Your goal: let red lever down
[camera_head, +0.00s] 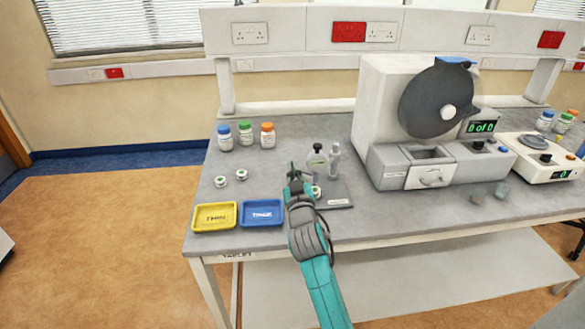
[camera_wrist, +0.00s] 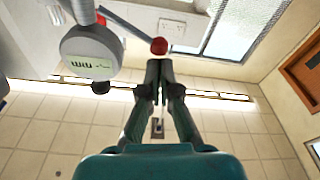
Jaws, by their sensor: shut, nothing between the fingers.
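A red ball knob (camera_wrist: 159,46) shows in the wrist view, just beyond my fingertips at the end of a thin lever arm. I cannot tell whether they touch. A round grey gauge marked "mm" (camera_wrist: 90,52) is to the left of the knob. My gripper (camera_wrist: 158,68) is shut and empty, its fingers side by side. In the head view my gripper (camera_head: 294,172) is at the left of a small grey gauge stand (camera_head: 317,162) on a grey base plate (camera_head: 337,192). The red knob cannot be made out in the head view.
A yellow tray (camera_head: 214,229) and a blue tray (camera_head: 262,222) lie at the front left of the bench. Several capped bottles (camera_head: 246,133) stand behind. A large white machine (camera_head: 385,95) stands to the right. The bench's left middle is fairly clear.

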